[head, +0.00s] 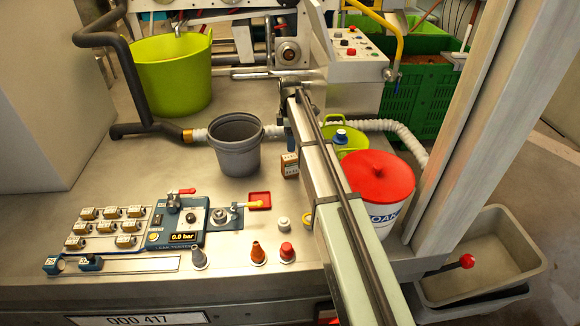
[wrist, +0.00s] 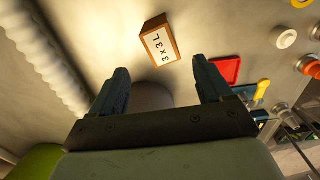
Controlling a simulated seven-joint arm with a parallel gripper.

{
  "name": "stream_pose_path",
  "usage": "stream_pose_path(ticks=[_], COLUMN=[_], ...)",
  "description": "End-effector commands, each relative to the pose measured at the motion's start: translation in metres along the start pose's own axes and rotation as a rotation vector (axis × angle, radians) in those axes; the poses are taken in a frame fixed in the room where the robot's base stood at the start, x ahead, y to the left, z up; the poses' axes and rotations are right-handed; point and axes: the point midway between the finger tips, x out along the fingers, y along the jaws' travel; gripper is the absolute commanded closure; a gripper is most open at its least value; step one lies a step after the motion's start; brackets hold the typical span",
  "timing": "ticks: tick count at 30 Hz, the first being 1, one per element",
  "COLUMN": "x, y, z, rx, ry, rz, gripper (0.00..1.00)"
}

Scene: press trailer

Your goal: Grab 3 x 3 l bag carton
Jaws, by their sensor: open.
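The 3 x 3 L bag carton (head: 289,165) is a small brown box with a white label. It stands on the metal deck just right of the grey bucket, close beside my arm in the head view. In the wrist view the carton (wrist: 160,42) shows its label reading "3 x 3 L", beyond the fingertips. My gripper (wrist: 161,68) is open and empty, with its two dark fingers apart. The carton lies ahead of the gap between them, not touching either finger. In the head view my arm hides much of the gripper.
A grey bucket (head: 236,146) stands left of the carton. A red tray (head: 260,201) lies nearby, with knobs and cones in front. A white bucket with a red lid (head: 378,178) stands to the right. A leak tester (head: 178,222) and small labelled boxes are at front left.

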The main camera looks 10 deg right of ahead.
Motion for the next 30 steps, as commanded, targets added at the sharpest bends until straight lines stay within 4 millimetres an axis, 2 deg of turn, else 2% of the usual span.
stream_pose_path(ticks=[6, 11, 24, 30], x=[0.0, 0.007, 0.074, 0.086], y=[0.0, 0.0, 0.0, 0.0], z=[0.0, 0.0, 0.0, 0.0], rx=[-0.192, -0.231, -0.229, -0.229], ry=[0.0, 0.0, 0.0, 0.0], rz=[0.002, 0.001, 0.0, 0.002], gripper=[0.21, 0.21, 0.21, 0.21])
